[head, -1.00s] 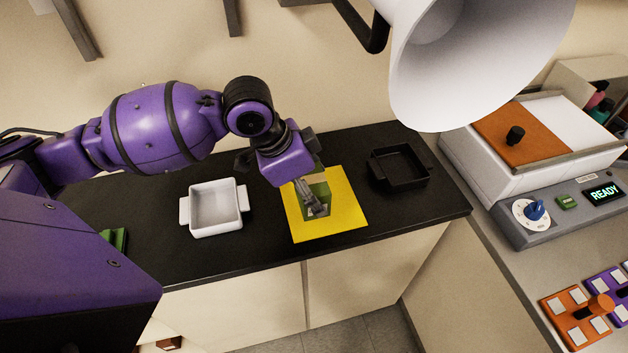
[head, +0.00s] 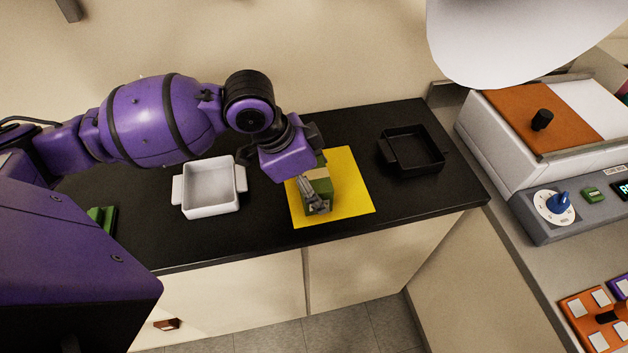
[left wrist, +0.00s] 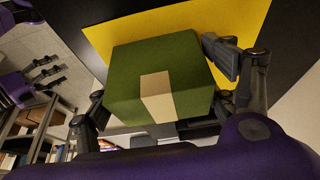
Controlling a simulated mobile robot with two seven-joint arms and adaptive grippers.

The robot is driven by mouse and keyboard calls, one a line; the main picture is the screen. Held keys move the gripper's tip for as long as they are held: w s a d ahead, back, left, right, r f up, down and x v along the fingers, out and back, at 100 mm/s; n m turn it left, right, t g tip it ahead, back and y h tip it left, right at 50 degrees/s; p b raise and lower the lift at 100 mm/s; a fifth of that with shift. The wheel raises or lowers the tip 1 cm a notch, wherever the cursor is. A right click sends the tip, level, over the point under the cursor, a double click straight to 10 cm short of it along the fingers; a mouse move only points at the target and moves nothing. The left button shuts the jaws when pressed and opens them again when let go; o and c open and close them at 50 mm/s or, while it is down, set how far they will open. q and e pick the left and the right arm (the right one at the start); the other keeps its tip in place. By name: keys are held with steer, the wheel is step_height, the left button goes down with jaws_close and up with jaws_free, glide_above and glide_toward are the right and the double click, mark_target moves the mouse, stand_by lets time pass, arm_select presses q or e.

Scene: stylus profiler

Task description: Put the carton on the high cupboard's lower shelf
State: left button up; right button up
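The carton (head: 322,175) is a green box with a beige band. It stands on a yellow mat (head: 358,200) on the black counter. In the left wrist view the carton (left wrist: 150,60) fills the middle. My left gripper (head: 316,192) reaches down around it, with one finger across the near face. In the left wrist view one finger pad shows beside the carton's right edge; the other fingertip is hidden. The gripper looks open, with no clear grip. A purple-and-dark hand, likely my right gripper (left wrist: 48,74), shows small at the left there. I cannot identify the high cupboard.
A white tray (head: 182,198) stands left of the mat and a black tray (head: 386,152) right of it. A green object (head: 103,216) is partly hidden at the left. A white lamp-like hood (head: 520,45) hangs above right. A profiler machine (head: 560,235) stands on the right-hand bench.

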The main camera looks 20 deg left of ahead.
arm_select(q)
steer(key=shift+o, duration=0.5)
arm_select(e)
steer(key=shift+s+f, duration=0.2)
steer(key=shift+s, duration=0.2)
arm_select(q)
steer(key=shift+r, duration=0.15)
arm_select(e)
steer(key=shift+d, duration=0.1)
